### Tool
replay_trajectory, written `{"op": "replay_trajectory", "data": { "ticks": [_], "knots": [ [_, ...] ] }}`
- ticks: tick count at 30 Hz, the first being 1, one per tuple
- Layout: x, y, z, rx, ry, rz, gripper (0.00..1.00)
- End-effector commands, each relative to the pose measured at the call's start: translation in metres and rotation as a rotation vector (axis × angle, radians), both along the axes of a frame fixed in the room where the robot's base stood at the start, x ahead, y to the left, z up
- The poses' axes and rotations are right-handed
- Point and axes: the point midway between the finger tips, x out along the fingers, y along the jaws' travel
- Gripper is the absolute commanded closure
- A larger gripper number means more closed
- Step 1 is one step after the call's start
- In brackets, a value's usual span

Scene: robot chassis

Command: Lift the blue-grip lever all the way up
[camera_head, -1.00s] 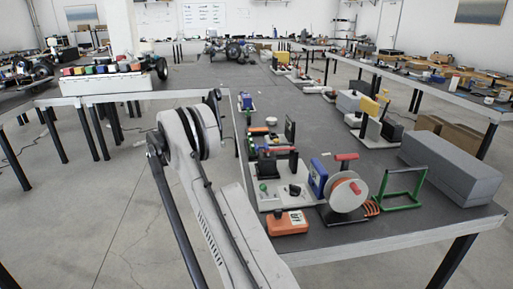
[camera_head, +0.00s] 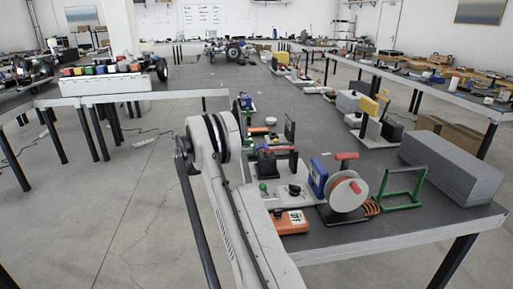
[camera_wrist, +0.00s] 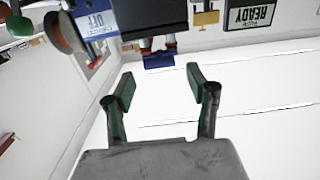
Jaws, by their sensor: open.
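In the wrist view a blue grip (camera_wrist: 159,61) hangs below a dark box on two short posts and looks like the lever's handle. My gripper (camera_wrist: 159,86) is open and empty, its two dark green fingers pointing toward the grip. The grip lies just beyond the fingertips, roughly centred between them in the picture; the exact gap in depth cannot be told. In the head view my arm hides my gripper, and I cannot make out the blue grip for certain.
The dark box (camera_wrist: 150,15) is above the grip in the wrist view, with a white-and-blue label plate (camera_wrist: 95,26) to its left. In the head view a red-handled reel (camera_head: 347,191), a green frame (camera_head: 402,188) and an orange box (camera_head: 291,221) crowd the near table.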

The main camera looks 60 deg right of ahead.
Motion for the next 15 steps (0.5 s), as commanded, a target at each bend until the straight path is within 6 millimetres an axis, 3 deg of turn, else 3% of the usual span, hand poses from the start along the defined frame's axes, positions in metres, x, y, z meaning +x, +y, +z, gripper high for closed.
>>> {"op": "replay_trajectory", "data": {
  "ticks": [6,15],
  "knots": [
    [-0.023,-0.021,0.0,0.0,0.0,-0.001,0.48],
    [-0.031,-0.03,0.0,0.0,0.0,0.001,0.48]
  ]
}}
